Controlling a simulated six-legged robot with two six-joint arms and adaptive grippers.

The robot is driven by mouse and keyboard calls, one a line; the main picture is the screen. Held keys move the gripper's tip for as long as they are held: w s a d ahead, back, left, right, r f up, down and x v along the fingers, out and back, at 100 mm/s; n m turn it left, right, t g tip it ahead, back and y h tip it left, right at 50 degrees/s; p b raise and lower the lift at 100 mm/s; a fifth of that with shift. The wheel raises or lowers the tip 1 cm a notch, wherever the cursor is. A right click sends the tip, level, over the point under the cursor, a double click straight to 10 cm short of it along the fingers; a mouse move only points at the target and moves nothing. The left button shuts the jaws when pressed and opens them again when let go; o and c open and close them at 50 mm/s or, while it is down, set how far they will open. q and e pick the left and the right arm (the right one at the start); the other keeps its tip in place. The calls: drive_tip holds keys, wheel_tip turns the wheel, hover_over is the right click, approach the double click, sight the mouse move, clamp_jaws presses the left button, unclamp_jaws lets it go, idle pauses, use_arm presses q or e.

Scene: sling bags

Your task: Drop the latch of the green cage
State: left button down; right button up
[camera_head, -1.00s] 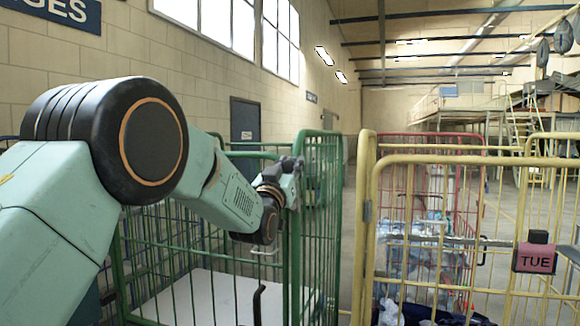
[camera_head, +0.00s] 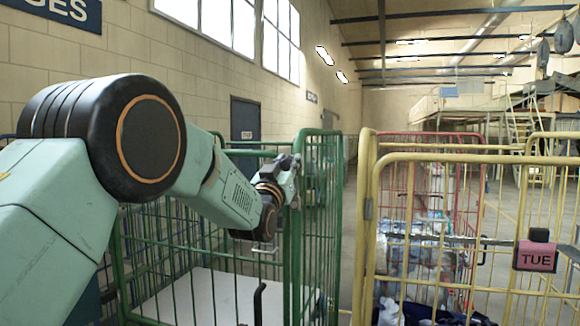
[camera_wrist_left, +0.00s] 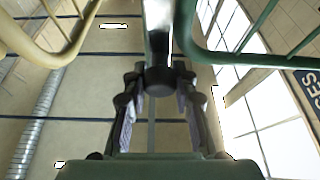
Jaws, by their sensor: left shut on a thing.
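The green cage (camera_head: 299,240) stands in the middle of the head view, with its mesh panels and a pale base showing. My left arm reaches over it from the left. My left gripper (camera_head: 293,166) is at the upper part of the cage's green upright. In the left wrist view, the fingers of my left gripper (camera_wrist_left: 158,80) are shut on the latch (camera_wrist_left: 159,40), a shiny metal bar with a dark round end. In the head view the gripper covers the latch. My right gripper is not in view.
A yellow cage (camera_head: 366,230) with a "TUE" tag (camera_head: 537,256) stands close on the right, holding bagged items. A red cage (camera_head: 432,135) is behind it. A narrow gap of floor separates the green and yellow cages. A block wall runs along the left.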

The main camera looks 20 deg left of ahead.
use_arm(q)
drive_tip(key=shift+a+f+n+y+b, duration=0.1)
drive_tip(key=shift+a+n+y+b, duration=0.55)
drive_tip(key=shift+n, duration=0.35)
drive_tip(key=a+f+n+g+y+b, duration=0.5)
drive_tip(key=a+f+n+b, duration=0.3)
drive_tip(key=n, duration=1.1)
drive_tip(key=shift+w+a+f+n+g, duration=0.15)
drive_tip(key=shift+a+f+n+g, duration=0.25)
drive_tip(key=shift+f, duration=1.05)
drive_tip(key=shift+a+f+y, duration=0.1)
drive_tip(key=shift+f+y, duration=0.05)
drive_tip(key=shift+y, duration=0.1)
drive_tip(key=c, duration=1.5)
unclamp_jaws()
drive_tip(key=o, duration=0.5)
drive_tip(key=shift+s+a, duration=0.15)
drive_tip(key=shift+s, duration=0.1)
drive_tip(key=shift+c, duration=0.2)
drive_tip(key=v, duration=1.2)
